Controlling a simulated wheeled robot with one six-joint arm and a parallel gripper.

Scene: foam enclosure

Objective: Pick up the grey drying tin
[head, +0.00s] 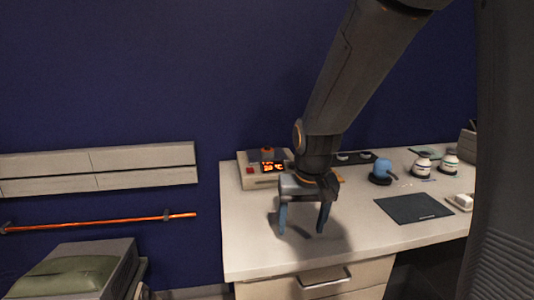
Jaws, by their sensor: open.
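My gripper (302,231) hangs pointing down over the left part of the white worktop, with its two blue-grey fingers spread apart and nothing seen between them. A shadow lies on the worktop below and to its right. I cannot make out a grey drying tin for certain in the head view. My arm and gripper cover part of the worktop behind them.
A device with a lit orange display (272,167) stands behind my gripper. A blue rounded object (382,168), white bottles (421,167) and a dark mat (414,208) are to the right. The worktop (250,240) front left is clear. A drawer (315,283) is below.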

